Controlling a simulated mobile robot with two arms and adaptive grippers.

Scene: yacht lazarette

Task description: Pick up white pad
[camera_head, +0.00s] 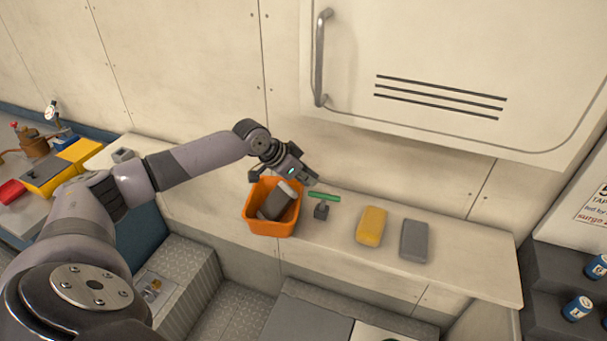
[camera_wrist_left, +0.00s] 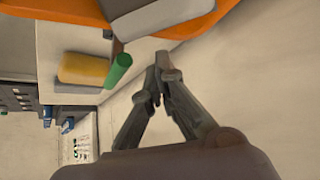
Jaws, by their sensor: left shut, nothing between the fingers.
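A white pad (camera_head: 287,189) shows as a small pale end at the back of the orange bin (camera_head: 268,230), leaning beside a dark grey block (camera_head: 273,205). The rest of it is hidden by the bin and the block. In the left wrist view a pale piece, seemingly the pad (camera_wrist_left: 155,18), lies at the orange bin's edge (camera_wrist_left: 190,28). My left gripper (camera_head: 312,179) is above the bin's back right corner, close to the wall. In the left wrist view its fingertips (camera_wrist_left: 157,76) are together, with nothing between them, apart from the pale piece. My right gripper is out of view.
Right of the bin on the ledge (camera_head: 460,255) lie a green cylinder (camera_head: 324,197), a small dark block (camera_head: 321,211), a yellow sponge (camera_head: 371,226) and a grey block (camera_head: 414,240). A cabinet with a handle (camera_head: 320,60) overhangs. Blue cans (camera_head: 577,308) stand far right.

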